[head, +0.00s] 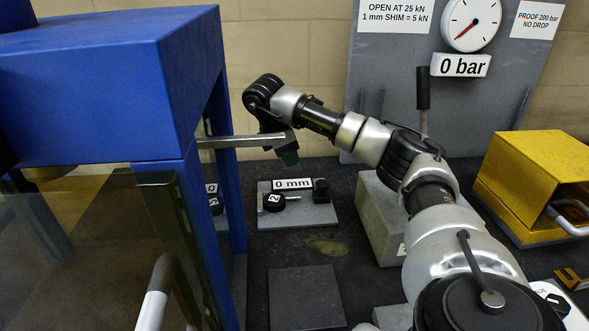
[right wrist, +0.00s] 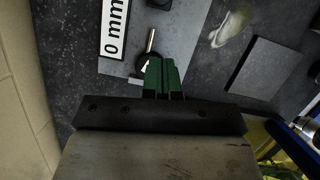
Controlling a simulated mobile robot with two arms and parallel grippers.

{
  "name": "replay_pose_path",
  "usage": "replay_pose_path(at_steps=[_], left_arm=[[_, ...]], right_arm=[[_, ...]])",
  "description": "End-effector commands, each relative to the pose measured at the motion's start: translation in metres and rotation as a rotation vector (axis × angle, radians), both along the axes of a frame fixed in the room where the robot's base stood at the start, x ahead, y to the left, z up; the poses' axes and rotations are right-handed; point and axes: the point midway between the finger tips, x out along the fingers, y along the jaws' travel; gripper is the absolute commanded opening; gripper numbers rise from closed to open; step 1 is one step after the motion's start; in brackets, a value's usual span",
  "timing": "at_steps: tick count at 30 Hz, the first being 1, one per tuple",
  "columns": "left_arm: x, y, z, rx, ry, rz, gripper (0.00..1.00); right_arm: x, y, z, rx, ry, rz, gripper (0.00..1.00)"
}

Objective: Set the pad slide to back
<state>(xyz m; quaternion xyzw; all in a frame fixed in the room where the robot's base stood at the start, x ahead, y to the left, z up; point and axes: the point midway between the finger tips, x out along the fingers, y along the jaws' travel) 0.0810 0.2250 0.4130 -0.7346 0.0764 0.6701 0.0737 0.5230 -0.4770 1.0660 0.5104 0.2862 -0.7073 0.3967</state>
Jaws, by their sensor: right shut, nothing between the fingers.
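No part is clearly marked as the pad slide, and I cannot tell its position. A grey plate (head: 318,217) on the dark bench carries a "0 mm" sign (head: 293,185), a round black knob (head: 274,202) with a metal pin, and a small black block (head: 321,190). My right gripper (head: 288,157) is above and behind this plate, with its green fingers shut and empty. In the right wrist view the green fingers (right wrist: 163,78) are together and overlap part of the knob; contact cannot be told. My left gripper is out of view.
The blue frame (head: 190,200) with a clear panel stands at left. A grey board with a gauge (head: 471,22) reading "0 bar" (head: 460,66) is at the back. A pale block (head: 380,215) and yellow housing (head: 545,165) are at right. A dark flat plate (head: 305,298) lies in front.

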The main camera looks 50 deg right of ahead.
Motion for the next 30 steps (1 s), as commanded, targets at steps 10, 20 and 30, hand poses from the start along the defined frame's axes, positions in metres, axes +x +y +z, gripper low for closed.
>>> replay_pose_path(at_steps=[10, 20, 30], left_arm=[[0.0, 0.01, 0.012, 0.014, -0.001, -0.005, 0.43], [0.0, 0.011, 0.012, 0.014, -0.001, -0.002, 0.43], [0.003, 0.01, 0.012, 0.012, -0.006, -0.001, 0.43]], right_arm=[[0.004, 0.007, 0.024, 0.001, 0.001, 0.001, 0.0], [0.004, 0.007, 0.023, 0.0, 0.002, 0.001, 0.0], [0.004, 0.007, 0.023, 0.0, 0.002, 0.001, 0.0]])
